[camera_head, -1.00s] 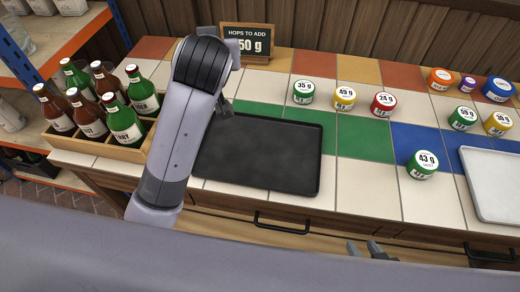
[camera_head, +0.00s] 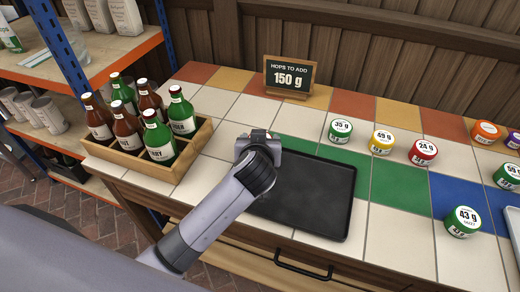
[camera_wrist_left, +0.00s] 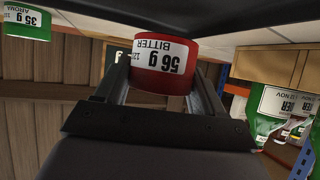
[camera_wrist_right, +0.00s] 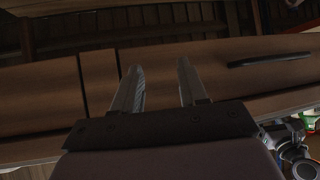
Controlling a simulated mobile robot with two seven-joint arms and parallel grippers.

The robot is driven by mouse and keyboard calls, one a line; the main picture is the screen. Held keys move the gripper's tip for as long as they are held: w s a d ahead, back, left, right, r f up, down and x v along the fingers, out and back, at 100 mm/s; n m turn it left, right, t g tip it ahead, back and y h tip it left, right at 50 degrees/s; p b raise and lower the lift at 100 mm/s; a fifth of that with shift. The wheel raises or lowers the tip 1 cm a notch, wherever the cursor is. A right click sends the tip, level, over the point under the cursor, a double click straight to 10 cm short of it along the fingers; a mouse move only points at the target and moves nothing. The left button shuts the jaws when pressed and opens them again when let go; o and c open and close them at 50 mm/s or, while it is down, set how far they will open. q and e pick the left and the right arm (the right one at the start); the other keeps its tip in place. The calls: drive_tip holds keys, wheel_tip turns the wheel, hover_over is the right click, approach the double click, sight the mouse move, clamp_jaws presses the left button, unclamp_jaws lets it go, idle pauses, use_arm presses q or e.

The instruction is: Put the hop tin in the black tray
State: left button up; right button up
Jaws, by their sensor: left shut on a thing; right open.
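A red hop tin (camera_wrist_left: 166,64) marked 56 g, BITTER, is between the fingers of my left gripper (camera_wrist_left: 160,92), which is shut on it. In the head view my left gripper (camera_head: 258,138) is over the left back part of the black tray, and the arm hides the tin. The black tray (camera_head: 315,205) lies on the tiled counter; its visible part is empty. My right gripper (camera_wrist_right: 160,90) is open and empty, facing the wooden counter front; it is out of the head view.
A wooden crate of bottles (camera_head: 178,175) stands left of the tray. Behind it is a sign (camera_head: 289,77) reading 150 g. Green (camera_head: 340,131), yellow (camera_head: 381,142) and red (camera_head: 422,152) tins stand to the right; a green 43 g tin (camera_head: 463,221) stands nearer.

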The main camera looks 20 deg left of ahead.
use_arm(q)
drive_tip(key=shift+f, duration=1.45)
use_arm(e)
drive_tip(key=shift+f, duration=0.2)
use_arm(q)
drive_tip(key=shift+f+b, duration=0.2)
drive_tip(key=shift+b, duration=0.1)
drive_tip(key=o, duration=1.1)
drive_tip(key=shift+r, duration=0.1)
drive_tip(key=shift+c, duration=0.2)
drive_tip(key=shift+r, duration=0.2)
use_arm(e)
drive_tip(key=shift+r, duration=0.15)
